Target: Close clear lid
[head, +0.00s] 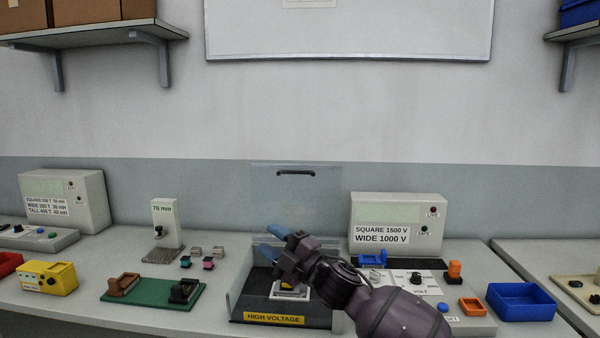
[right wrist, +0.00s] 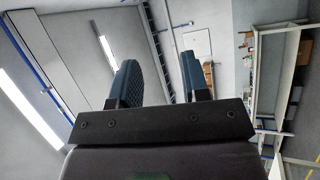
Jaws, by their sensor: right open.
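The clear lid (head: 320,190) stands raised and open at the back of the high voltage box (head: 240,296), with a dark handle (head: 295,172) near its top edge. The box has clear side walls and a yellow "HIGH VOLTAGE" label (head: 274,319) at its front. Something pale sits inside the box, partly hidden behind my right arm. My right gripper (head: 274,242) is open and empty, over the box and below the lid's handle in the picture. Its blue fingers also show apart in the right wrist view (right wrist: 160,82), with only room and ceiling beyond. My left gripper is not in view.
Left are small connectors, a green fixture (head: 150,305) and a yellow block (head: 48,278). A grey wall stands behind.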

